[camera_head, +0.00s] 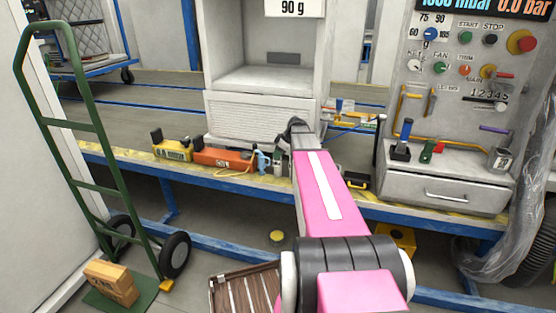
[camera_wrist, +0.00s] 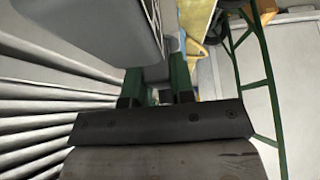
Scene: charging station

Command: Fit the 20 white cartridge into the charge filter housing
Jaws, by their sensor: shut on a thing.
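My gripper shows in the wrist view (camera_wrist: 156,88), with two dark green fingers around something mostly hidden. A grey surface lies beyond and between the fingers, but I cannot tell whether it is the held thing. In the head view my pink arm reaches to the bench, and its dark wrist (camera_head: 297,127) is at the right front of a white cabinet (camera_head: 215,50); the fingers there are hidden. I cannot make out a white cartridge marked 20 in either view. No part is clearly recognisable as the charge filter housing.
On the bench's yellow front edge stand a yellow box (camera_head: 178,151) and an orange case (camera_head: 222,158). A control panel (camera_head: 430,95) with a drawer (camera_head: 452,194) is at right. A green hand truck (camera_head: 100,125) stands at left. In the wrist view white louvres (camera_wrist: 45,110) run close at left.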

